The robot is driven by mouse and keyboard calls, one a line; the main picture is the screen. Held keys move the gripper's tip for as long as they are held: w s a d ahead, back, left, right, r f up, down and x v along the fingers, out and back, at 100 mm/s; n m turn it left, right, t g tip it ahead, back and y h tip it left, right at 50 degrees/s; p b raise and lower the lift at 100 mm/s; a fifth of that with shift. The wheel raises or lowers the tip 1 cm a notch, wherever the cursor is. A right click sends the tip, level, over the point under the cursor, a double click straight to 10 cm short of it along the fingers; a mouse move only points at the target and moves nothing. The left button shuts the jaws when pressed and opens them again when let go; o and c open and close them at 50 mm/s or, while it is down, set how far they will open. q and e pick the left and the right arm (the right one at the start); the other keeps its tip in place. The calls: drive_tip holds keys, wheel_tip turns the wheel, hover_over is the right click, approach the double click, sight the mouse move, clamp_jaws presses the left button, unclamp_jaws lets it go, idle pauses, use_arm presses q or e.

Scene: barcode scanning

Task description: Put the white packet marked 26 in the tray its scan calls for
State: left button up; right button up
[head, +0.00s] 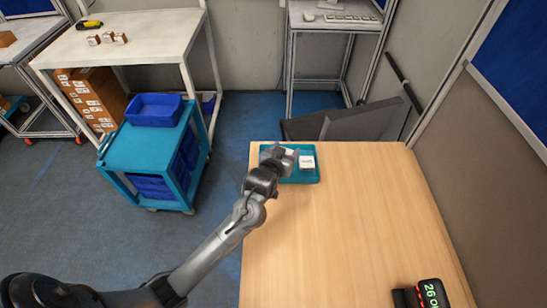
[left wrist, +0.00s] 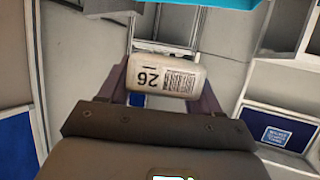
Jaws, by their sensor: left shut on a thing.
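My left gripper (head: 283,153) is over the teal tray (head: 300,181) at the far left corner of the wooden table. It is shut on the white packet marked 26 (left wrist: 163,76). In the left wrist view the packet sits between the two fingers, its barcode and upside-down 26 facing the camera. Another white packet (head: 307,162) is at the tray's right side. The gripper hides part of the tray's left side. I cannot tell how high the held packet is above the tray floor. My right gripper is not in view.
A black display (head: 432,294) with green characters beginning with 26 stands at the table's near right, cut off by the frame. The middle of the wooden table (head: 345,235) is clear. A blue cart (head: 150,150) with a blue bin (head: 154,110) stands left on the floor.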

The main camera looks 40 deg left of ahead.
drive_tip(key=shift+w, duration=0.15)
use_arm(q)
drive_tip(key=shift+w+a+f, duration=0.35)
drive_tip(key=shift+a+f, duration=1)
drive_tip(key=shift+f, duration=0.15)
drive_tip(key=shift+w+a+f, duration=0.35)
drive_tip(key=shift+a+f, duration=1)
drive_tip(key=shift+f, duration=0.2)
drive_tip(key=shift+w+a+f, duration=0.35)
drive_tip(key=shift+a+f, duration=1)
drive_tip(key=shift+f, duration=0.15)
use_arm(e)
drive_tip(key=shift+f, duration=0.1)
use_arm(q)
drive_tip(key=o, duration=1.2)
drive_tip(key=shift+f, duration=0.1)
drive_tip(key=shift+c, duration=0.2)
